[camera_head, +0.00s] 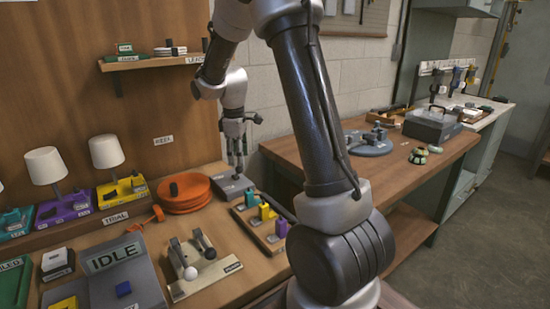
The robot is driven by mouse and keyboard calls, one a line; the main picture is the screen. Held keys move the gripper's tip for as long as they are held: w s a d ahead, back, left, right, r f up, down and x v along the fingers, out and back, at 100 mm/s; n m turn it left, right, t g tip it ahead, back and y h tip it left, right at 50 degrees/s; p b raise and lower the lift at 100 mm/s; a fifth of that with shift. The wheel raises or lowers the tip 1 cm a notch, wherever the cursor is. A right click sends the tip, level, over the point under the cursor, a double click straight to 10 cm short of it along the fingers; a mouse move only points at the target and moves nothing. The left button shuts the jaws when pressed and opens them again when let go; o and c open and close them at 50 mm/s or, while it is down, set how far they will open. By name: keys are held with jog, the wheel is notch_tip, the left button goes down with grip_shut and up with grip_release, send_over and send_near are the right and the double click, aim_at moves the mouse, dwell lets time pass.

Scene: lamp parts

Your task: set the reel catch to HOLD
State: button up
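An orange reel (184,203) lies flat on the wooden bench, with its orange cable end trailing to the left. A wall label above it seems to read REEL. A small grey box (229,190) sits just right of the reel, with faint marking on its front. It may bear the reel catch, but no catch lever or HOLD mark can be made out. My gripper (236,168) points down directly over the grey box, at or near its top. Whether the fingertips touch it, or hold anything small, is too small to tell.
A tray of coloured blocks (249,236) stands close in front of the grey box. A wooden board with a white ball (190,273) and an IDLE sign (114,256) are nearer. Lamps stand left. My arm hides part of the bench's right side.

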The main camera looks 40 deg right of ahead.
jog(key=shift+s+a+r, duration=0.1)
jog(key=shift+s+r, duration=0.05)
jog(key=shift+r, duration=0.75)
jog(key=s+a+r+m, duration=0.1)
jog(key=s+r+m, duration=0.2)
jog(key=s, duration=0.8)
jog(key=s+a+r+m, duration=0.1)
jog(key=s+r+m, duration=0.3)
jog(key=s, duration=0.8)
jog(key=shift+s+m+y, duration=0.15)
jog(key=shift+m+y, duration=0.25)
jog(key=shift+m, duration=0.8)
jog(key=shift+a, duration=0.1)
